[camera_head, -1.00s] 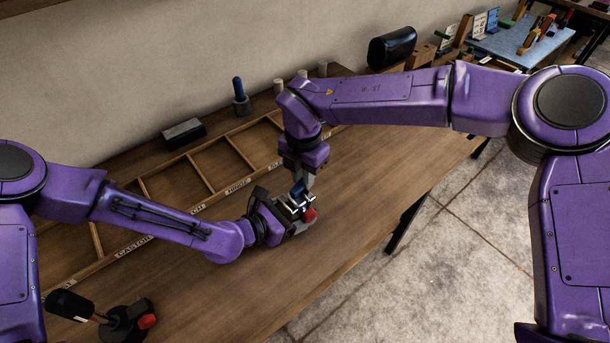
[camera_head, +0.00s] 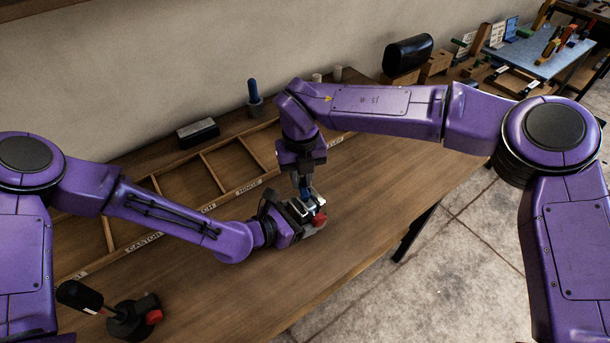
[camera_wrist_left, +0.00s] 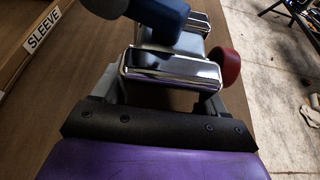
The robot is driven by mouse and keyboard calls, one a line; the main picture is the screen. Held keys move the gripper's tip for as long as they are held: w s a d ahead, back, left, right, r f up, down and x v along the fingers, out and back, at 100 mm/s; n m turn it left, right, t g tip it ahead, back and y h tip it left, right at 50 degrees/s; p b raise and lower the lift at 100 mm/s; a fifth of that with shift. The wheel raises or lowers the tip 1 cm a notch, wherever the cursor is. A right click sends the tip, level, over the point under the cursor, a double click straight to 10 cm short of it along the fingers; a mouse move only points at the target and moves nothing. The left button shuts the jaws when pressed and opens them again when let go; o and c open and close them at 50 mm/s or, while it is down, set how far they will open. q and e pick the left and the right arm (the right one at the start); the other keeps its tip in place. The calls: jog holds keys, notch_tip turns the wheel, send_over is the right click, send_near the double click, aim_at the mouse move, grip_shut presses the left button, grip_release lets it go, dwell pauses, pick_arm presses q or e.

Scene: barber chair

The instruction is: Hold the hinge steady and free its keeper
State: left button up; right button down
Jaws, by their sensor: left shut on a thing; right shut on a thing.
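The hinge (camera_head: 307,207) is a chrome-topped block above the bench, near its front edge. It shows large in the left wrist view (camera_wrist_left: 170,68), with a red knob (camera_wrist_left: 225,67) on its right side. My left gripper (camera_head: 299,213) is shut on the hinge from the left. My right gripper (camera_head: 303,179) points down from above, shut on a blue part (camera_wrist_left: 158,18). The blue part's lower end touches or overlaps the chrome; I cannot tell whether it is a tool or the keeper. The right fingertips are mostly hidden.
A wooden tray (camera_head: 203,174) with labelled compartments lies behind the left arm. A blue-handled tool (camera_head: 254,92) stands behind it, beside a dark block (camera_head: 198,132). A black-and-red device (camera_head: 134,317) stands at the front left. The bench right of the grippers is clear.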

jog(key=shift+s+a+n, duration=0.15)
jog(key=shift+a+n, duration=0.15)
jog(key=shift+n, duration=0.8)
jog(key=shift+s+a+n, duration=0.15)
jog(key=shift+a+n, duration=0.1)
jog(key=shift+n, duration=0.85)
jog(key=c, duration=1)
grip_release()
jog(key=shift+c, duration=0.2)
notch_tip(320, 180, up, 12)
pick_arm(q)
jog(key=o, duration=1.6)
jog(key=shift+c, duration=0.2)
